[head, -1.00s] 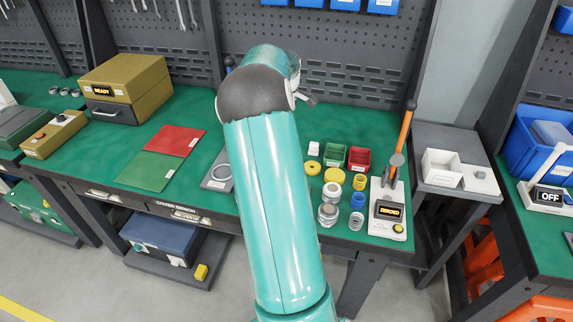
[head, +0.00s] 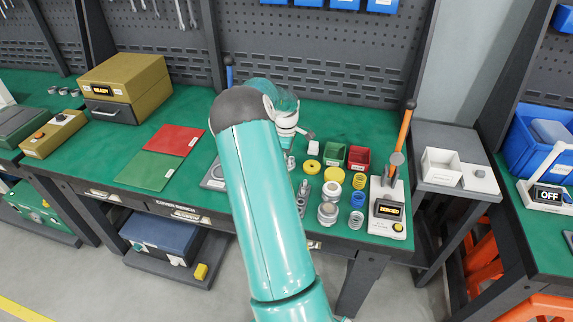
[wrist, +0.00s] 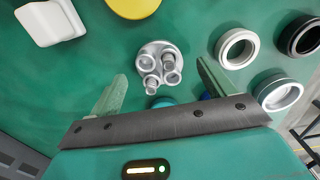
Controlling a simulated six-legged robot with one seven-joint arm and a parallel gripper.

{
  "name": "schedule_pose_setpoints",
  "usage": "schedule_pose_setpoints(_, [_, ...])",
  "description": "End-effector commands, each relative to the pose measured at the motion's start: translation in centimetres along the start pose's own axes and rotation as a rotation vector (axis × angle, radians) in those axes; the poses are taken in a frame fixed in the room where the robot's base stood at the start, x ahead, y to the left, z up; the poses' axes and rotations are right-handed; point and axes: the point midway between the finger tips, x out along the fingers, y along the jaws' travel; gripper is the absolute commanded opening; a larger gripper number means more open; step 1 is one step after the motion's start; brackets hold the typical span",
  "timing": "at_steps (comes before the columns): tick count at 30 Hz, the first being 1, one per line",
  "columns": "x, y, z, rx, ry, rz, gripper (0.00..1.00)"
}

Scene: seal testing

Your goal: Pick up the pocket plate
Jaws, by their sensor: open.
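In the wrist view, a small round silver piece (wrist: 158,50), which I take to be the pocket plate, lies on the green surface with several short cup-like cylinders on it. My gripper (wrist: 158,72) is open, its two pale fingers left and right of this piece and apart from it in the picture. Nothing is held. The height of the fingertips above the bench is hard to judge. In the head view my gripper (head: 291,152) hangs over the bench behind my arm, and is small and partly hidden.
A white block (wrist: 50,20), a yellow disc (wrist: 133,6) and several rings, including a silver ring (wrist: 237,48), lie nearby. Green (head: 333,154) and red (head: 358,158) bins stand right of my gripper. A grey plate (head: 213,177) is partly behind my arm.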

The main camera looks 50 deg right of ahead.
Motion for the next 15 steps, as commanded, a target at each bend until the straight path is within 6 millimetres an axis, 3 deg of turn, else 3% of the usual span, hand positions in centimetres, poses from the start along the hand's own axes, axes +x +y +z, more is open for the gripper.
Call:
schedule_pose_setpoints(3, [1.52, 0.03, 0.15, 0.002, -0.002, -0.001, 0.82])
schedule_pose_setpoints(10, [1.75, 0.05, 0.10, 0.002, 0.000, 0.001, 0.82])
schedule_pose_setpoints(15, [1.73, 0.05, 0.10, 0.002, 0.000, 0.001, 0.51])
